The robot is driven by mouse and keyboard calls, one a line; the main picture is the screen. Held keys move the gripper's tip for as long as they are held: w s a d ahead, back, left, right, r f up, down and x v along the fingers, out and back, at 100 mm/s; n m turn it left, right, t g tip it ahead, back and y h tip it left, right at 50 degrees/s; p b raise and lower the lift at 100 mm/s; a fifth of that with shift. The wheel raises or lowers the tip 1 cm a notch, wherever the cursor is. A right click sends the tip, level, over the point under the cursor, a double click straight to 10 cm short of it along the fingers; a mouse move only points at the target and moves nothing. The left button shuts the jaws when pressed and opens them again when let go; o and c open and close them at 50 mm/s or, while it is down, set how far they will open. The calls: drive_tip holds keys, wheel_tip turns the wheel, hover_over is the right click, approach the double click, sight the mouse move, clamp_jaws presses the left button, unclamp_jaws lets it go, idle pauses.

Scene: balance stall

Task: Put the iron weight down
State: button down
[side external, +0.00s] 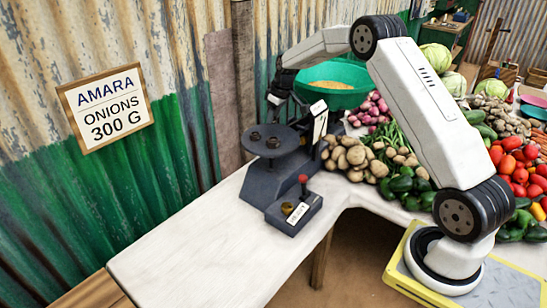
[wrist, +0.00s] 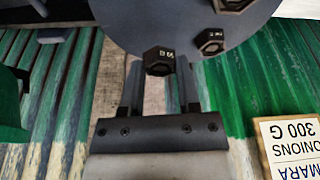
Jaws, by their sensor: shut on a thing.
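My gripper (wrist: 160,72) is shut on a dark hexagonal iron weight (wrist: 159,60), which sits between the fingertips with its marked top showing. In the side view my gripper (side external: 276,98) hangs above the scale's round grey pan (side external: 285,149), toward its back. Two other dark weights rest on the pan; in the wrist view one is a hexagonal weight (wrist: 209,40) and the other (wrist: 231,4) is cut by the top edge. The held weight overlaps the pan's edge in the wrist view; I cannot tell its height above it.
A dark block with a red knob (side external: 303,180) and a brass-coloured piece stands before the scale. A green basin (side external: 335,88), potatoes (side external: 347,157) and other vegetables crowd the right. The near left counter (side external: 185,265) is clear. A sign (side external: 105,107) reads "AMARA ONIONS 300 G".

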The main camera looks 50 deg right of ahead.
sight(275, 118)
drive_tip(key=shift+w+d+f, duration=0.1)
drive_tip(key=shift+w+f, duration=0.15)
drive_tip(key=shift+f, duration=1.6)
drive_tip(key=shift+f, duration=0.15)
drive_tip(key=shift+c, duration=1.6)
unclamp_jaws()
drive_tip(key=v, duration=1.2)
